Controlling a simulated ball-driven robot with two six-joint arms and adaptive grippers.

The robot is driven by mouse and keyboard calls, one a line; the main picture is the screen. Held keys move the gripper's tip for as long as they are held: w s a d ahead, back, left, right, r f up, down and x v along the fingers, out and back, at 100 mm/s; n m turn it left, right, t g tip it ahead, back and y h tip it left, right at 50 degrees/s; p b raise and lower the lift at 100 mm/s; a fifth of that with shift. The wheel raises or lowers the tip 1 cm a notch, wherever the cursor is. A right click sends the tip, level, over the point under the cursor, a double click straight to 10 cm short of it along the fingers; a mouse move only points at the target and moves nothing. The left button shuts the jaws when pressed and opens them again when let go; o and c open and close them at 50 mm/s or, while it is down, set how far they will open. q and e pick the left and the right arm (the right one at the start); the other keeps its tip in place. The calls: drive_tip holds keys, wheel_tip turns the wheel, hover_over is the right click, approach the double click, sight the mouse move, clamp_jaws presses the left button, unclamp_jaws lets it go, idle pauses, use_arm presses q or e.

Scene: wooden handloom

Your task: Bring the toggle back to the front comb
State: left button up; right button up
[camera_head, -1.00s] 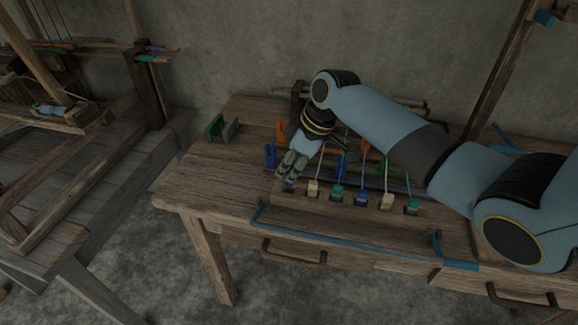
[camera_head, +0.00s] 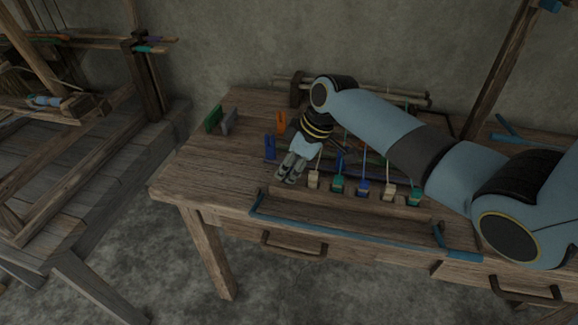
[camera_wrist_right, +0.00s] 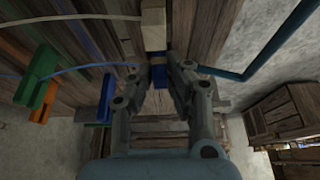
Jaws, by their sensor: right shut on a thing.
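My right gripper (camera_head: 288,175) points down at the left end of the front comb (camera_head: 326,194), a wooden bar near the table's front. In the right wrist view the gripper (camera_wrist_right: 159,78) is shut on a small blue toggle (camera_wrist_right: 159,72). The head view hides that toggle behind the fingers. A cream toggle (camera_head: 314,180) sits in the comb just right of the gripper and also shows in the wrist view (camera_wrist_right: 154,28). I cannot tell whether the held toggle touches the comb. My left gripper is out of view.
More toggles on cords, such as a green one (camera_head: 338,185) and a blue one (camera_head: 363,188), line the comb to the right. A blue clip (camera_head: 270,147) and an orange clip (camera_head: 281,123) stand behind the gripper. Bare tabletop (camera_head: 205,165) lies left.

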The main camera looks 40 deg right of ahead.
drive_tip(key=o, duration=0.8)
drive_tip(key=v, duration=1.2)
